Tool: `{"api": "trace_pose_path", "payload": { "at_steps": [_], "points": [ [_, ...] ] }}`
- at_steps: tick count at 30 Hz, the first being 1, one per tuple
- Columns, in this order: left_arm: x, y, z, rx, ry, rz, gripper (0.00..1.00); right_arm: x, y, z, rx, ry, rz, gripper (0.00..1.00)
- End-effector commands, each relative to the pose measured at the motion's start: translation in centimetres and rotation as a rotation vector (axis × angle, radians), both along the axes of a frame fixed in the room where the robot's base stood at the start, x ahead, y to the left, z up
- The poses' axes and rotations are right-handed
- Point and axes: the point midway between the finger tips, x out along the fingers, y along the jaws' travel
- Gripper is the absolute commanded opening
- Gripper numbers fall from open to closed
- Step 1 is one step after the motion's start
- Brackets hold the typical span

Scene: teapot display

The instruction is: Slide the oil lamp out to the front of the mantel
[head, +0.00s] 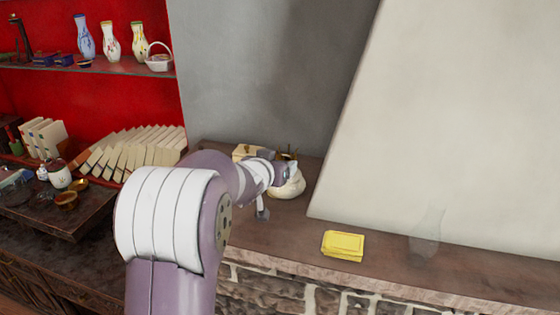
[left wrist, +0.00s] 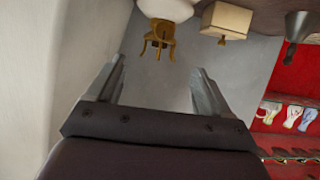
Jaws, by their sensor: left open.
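No object is plainly recognisable as the oil lamp. A small grey funnel-shaped piece (head: 262,208) stands on the mantel (head: 390,275) below my left forearm; what looks like the same piece is at the top right of the left wrist view (left wrist: 300,25). A round white object (head: 290,186) sits further back on the mantel, and shows cut off at the top of the left wrist view (left wrist: 167,8). My left gripper (left wrist: 158,66) is open, its fingers apart with nothing between them. In the head view my left arm hides part of these things. My right gripper is not in view.
A beige box (left wrist: 226,20) and a brown-gold legged item (left wrist: 158,38) stand close by. A yellow box (head: 343,245) and a clear glass vase (head: 427,232) stand to the right. The sloped pale chimney (head: 440,120) bounds the mantel behind. The front right edge is mostly clear.

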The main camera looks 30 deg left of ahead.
Motion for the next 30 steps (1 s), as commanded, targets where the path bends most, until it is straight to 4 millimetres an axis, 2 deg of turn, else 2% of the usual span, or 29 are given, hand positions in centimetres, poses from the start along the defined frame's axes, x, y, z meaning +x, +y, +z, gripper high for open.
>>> {"api": "trace_pose_path", "payload": {
  "at_steps": [9,15,21,30],
  "points": [
    [5.5,1.3,-2.2,0.000,0.002,-0.001,0.80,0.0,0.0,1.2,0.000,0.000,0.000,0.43],
    [8.5,2.0,-3.5,0.000,0.002,0.000,0.80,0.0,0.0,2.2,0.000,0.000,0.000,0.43],
    [10.0,2.4,-4.3,0.002,0.001,-0.001,0.80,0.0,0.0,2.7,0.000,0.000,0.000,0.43],
    [10.2,2.4,-4.4,0.002,0.000,-0.001,0.80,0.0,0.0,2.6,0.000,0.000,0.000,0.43]
  ]
}}
